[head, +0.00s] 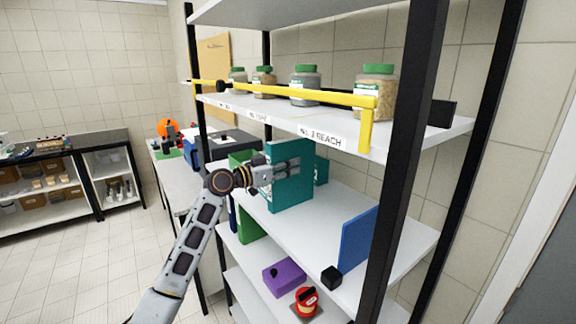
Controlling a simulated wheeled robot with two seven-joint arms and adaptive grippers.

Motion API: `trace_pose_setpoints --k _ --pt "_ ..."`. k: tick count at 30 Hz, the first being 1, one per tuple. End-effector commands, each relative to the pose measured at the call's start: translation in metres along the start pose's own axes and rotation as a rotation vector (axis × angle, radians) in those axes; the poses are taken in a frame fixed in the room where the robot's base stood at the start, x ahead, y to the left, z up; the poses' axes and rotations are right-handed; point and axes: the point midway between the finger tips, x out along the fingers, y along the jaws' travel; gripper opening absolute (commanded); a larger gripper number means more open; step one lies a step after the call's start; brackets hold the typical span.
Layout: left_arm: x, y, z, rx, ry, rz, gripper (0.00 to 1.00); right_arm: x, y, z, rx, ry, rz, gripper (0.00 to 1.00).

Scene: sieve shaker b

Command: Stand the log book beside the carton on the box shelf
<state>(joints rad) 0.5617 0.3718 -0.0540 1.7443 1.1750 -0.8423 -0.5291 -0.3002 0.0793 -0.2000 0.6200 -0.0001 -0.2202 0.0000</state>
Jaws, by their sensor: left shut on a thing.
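My left gripper (268,176) reaches in from the left over the middle shelf board (335,210). It is shut on a flat, upright teal book-like thing (293,188), which I take to be the log book. I cannot tell whether its lower edge touches the board. A second teal block (321,171) shows just behind its right edge; it is mostly hidden, and I cannot tell whether it is the carton. My right gripper is out of view.
A blue upright panel (360,238) and a black cube (331,277) stand near the front right. A yellow bar (300,95) crosses the upper shelf, which holds several green-lidded jars (376,85). A black post (408,150) stands in front. A purple block (284,276) lies lower. Bare board lies right of the held thing.

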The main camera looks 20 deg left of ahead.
Motion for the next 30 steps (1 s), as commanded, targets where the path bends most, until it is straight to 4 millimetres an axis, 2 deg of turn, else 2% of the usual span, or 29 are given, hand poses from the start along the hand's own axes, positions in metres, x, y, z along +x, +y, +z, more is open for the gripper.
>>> trace_pose_setpoints --k 1,2,7,22,30 --pt "0.000 0.000 0.000 0.001 0.003 0.000 0.00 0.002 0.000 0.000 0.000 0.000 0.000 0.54" --pt "0.000 0.000 0.002 0.000 0.000 0.000 0.31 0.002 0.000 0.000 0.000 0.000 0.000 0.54" --pt "0.000 0.000 0.001 0.000 0.000 0.000 0.52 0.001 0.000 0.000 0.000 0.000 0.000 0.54" --pt "0.000 0.000 -0.001 0.000 0.000 0.000 0.52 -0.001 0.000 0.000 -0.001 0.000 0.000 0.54" --pt "-0.026 -0.001 0.002 0.003 -0.001 -0.002 0.52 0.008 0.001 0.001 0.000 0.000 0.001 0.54"
